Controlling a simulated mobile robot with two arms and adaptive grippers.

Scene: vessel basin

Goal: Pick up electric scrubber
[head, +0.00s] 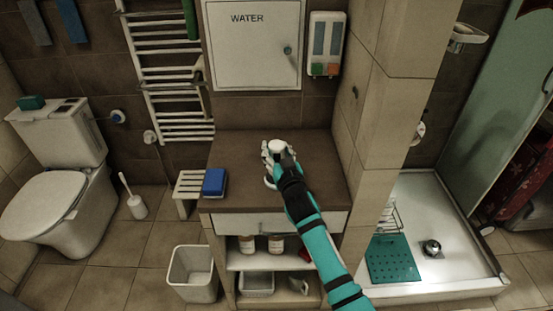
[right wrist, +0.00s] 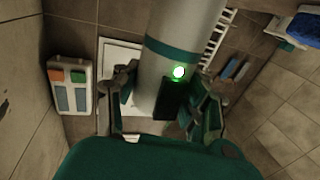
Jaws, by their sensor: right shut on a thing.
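The electric scrubber (right wrist: 185,30) is a pale grey cylinder with a dark green band and a lit green-white light in the right wrist view. My right gripper (right wrist: 165,108) is shut on it, with dark fingers on both sides of the body. In the head view the right gripper (head: 279,160) is over the brown counter (head: 235,150), and a pale round end of the scrubber (head: 274,146) shows beside it. The hand hides much of the scrubber there. I cannot tell whether it touches the counter. My left gripper is not in view.
A blue sponge-like block (head: 214,182) lies at the counter's left edge. A tiled pillar (head: 379,90) stands close on the right. A dispenser (head: 325,45) and a WATER cabinet (head: 250,55) are on the wall behind. A bin (head: 192,272) stands on the floor.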

